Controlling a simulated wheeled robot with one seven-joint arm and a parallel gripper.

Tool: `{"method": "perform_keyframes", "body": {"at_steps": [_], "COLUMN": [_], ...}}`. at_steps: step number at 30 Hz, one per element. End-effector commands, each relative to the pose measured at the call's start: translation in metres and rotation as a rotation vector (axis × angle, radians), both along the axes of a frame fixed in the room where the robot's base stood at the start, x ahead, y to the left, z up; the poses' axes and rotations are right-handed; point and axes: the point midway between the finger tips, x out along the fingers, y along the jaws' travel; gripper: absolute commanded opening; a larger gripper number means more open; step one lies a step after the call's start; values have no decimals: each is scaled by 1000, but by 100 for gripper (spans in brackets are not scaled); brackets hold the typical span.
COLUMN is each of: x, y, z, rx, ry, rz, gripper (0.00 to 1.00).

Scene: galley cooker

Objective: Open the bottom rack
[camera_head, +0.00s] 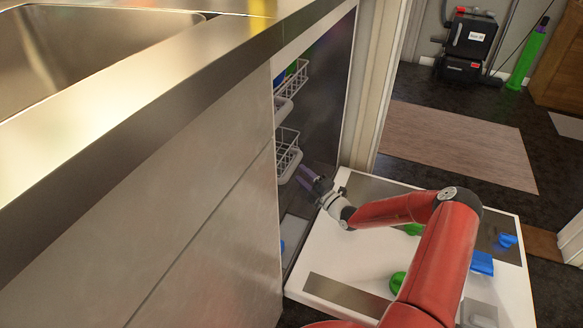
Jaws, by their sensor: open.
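An appliance stands open beside the counter, with its drop-down white door (455,205) lying level. The lower wire rack (287,148) shows only its front end past the cabinet edge; the rest is hidden. Its pale front rim is at the lower end. My gripper (305,177), with dark purplish fingers, is open and close to the right of this rim, over the door's inner end. I cannot tell whether a finger touches the rack. The upper wire rack (292,79) sits above, with blue and green items partly seen in it.
Green (397,281) and blue (481,263) pieces lie on the door, partly behind my red arm. The steel counter (160,95) and cabinet front (190,215) block the left. A door frame (376,85) stands behind; a rug (455,140) lies beyond.

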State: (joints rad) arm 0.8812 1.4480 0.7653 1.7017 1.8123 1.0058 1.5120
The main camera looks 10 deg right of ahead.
Motion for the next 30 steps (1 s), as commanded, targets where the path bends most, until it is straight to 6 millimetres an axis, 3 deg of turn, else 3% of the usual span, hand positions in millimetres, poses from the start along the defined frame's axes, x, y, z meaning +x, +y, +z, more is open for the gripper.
{"method": "perform_keyframes", "body": {"at_steps": [9,21,30], "x": [39,45,45], "y": [26,31,31], "z": [8,11,10], "rx": [-5,-4,-5], "ry": [-3,-2,-2], "rz": [3,2,2], "gripper": [42,41,2]}}
